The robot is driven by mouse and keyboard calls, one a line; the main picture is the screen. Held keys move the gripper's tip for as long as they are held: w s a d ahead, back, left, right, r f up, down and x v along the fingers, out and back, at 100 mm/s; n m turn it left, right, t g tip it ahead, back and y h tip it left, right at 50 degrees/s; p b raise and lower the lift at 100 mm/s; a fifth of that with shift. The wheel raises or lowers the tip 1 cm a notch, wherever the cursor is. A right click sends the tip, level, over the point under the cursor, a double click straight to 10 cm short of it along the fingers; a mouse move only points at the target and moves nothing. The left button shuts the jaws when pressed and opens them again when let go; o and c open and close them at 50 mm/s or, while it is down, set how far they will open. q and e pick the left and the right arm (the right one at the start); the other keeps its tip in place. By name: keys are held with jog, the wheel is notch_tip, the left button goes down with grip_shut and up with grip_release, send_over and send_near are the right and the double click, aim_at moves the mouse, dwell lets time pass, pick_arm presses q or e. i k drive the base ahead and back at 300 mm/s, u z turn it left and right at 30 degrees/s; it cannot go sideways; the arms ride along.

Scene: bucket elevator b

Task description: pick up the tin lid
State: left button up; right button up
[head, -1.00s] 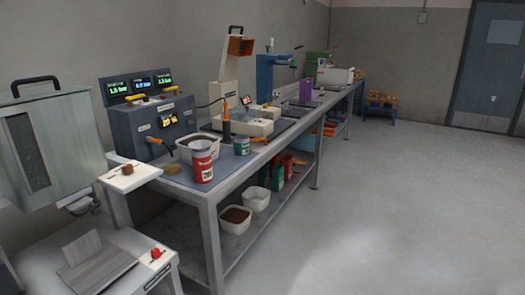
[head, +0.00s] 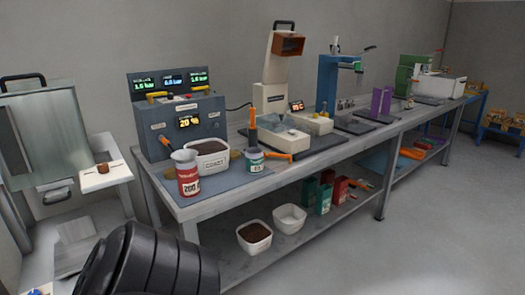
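I cannot clearly pick out a tin lid. Neither gripper is in view; a black ribbed part of my own arm fills the lower left.
The workbench (head: 200,208) runs from left to far right. A white tub of brown granules (head: 209,160) sits behind the tins, before a grey control box (head: 182,122). Two more white tubs stand on the lower shelf.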

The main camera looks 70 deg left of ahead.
aim_at(234, 155)
jog(key=u, duration=0.8)
jog(key=i, duration=1.25)
jog(key=u, duration=1.3)
